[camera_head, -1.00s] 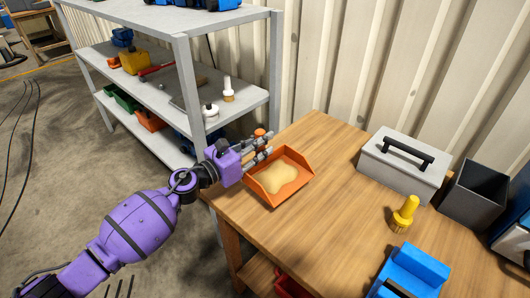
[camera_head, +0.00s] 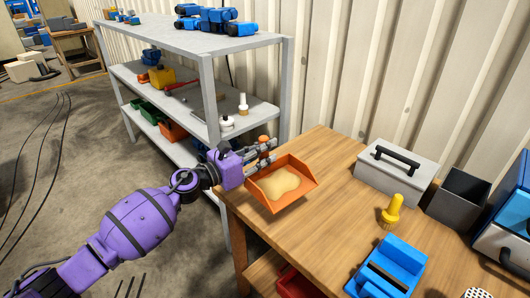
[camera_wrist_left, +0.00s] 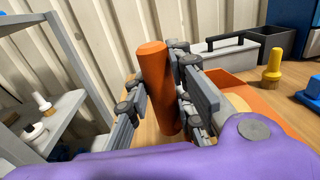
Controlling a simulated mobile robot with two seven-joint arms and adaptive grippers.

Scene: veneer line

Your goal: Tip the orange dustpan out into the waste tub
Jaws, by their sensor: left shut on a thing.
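The orange dustpan (camera_head: 299,196) is at the near left corner of the wooden workbench, with a pale heap of dust (camera_head: 274,184) in its pan. I cannot tell whether it touches the bench top. My left gripper (camera_head: 264,150) is shut on the dustpan's handle. In the left wrist view the round orange handle (camera_wrist_left: 157,85) stands between the two fingers of the gripper (camera_wrist_left: 158,92), and part of the pan shows behind them. My right gripper is not in view. I cannot tell which container is the waste tub; a dark grey open bin (camera_head: 459,199) stands on the bench.
The bench (camera_head: 325,225) also holds a grey toolbox (camera_head: 392,180), a yellow-handled tool (camera_head: 391,211) and a blue object (camera_head: 395,262). A grey shelf unit (camera_head: 211,100) stands close behind my left arm. The middle of the bench is clear.

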